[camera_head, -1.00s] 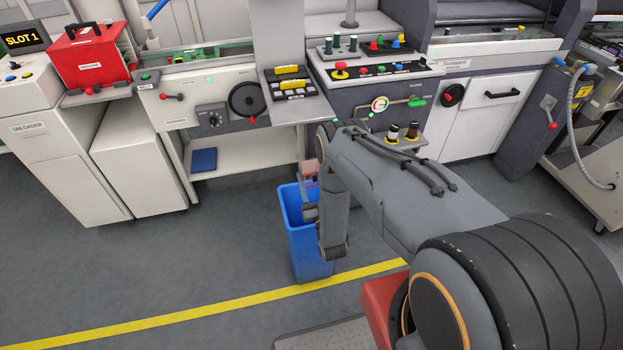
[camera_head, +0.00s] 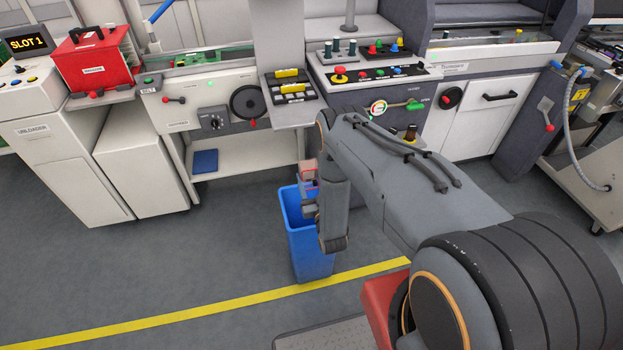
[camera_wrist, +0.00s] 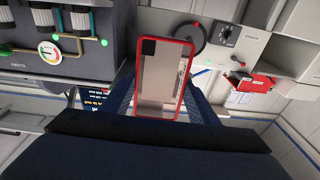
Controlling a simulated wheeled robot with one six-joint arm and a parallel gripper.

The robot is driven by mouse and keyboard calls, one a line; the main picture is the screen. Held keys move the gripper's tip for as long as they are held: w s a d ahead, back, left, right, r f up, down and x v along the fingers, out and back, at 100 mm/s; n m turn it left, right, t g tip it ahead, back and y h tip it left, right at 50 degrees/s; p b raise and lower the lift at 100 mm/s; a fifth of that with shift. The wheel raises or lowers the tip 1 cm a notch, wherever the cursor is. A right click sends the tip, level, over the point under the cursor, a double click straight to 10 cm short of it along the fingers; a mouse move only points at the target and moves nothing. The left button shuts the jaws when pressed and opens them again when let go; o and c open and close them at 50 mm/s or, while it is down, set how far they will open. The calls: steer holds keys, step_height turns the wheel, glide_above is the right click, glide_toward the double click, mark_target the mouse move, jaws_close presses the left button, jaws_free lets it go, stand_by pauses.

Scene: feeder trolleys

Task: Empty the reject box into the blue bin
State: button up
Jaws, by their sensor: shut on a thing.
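My gripper (camera_head: 310,190) is over the mouth of the blue bin (camera_head: 312,255), which stands upright on the floor. The box also shows in the head view (camera_head: 308,172), small and partly hidden by my wrist. It looks tilted. A black rectangle shows at its upper left in the wrist view; I cannot tell whether anything lies inside. The bin's inside is mostly hidden.
A machine bench with a control panel (camera_head: 375,72) and a gauge (camera_head: 378,108) stands behind the bin. A red case (camera_head: 95,65) with a handle sits at the left. A blue pad (camera_head: 205,161) lies on a low shelf. The floor left of the bin is clear.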

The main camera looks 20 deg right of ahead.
steer(key=shift+w+r+g+p, duration=0.25)
steer(key=shift+g+p, duration=0.15)
steer(key=shift+g, duration=0.1)
steer(key=shift+f, duration=0.2)
steer(key=shift+w+r+g+p, duration=0.3)
steer(key=shift+w+g, duration=0.2)
steer(key=shift+g, duration=0.3)
steer(key=g, duration=0.1)
steer(key=w+g, duration=0.1)
steer(key=g, duration=0.1)
steer(key=shift+w+f+g, duration=0.25)
steer(key=shift+w+g, duration=0.05)
steer(key=shift+w+f+g, duration=0.1)
steer(key=shift+f+g, duration=0.05)
steer(key=shift+g, duration=0.35)
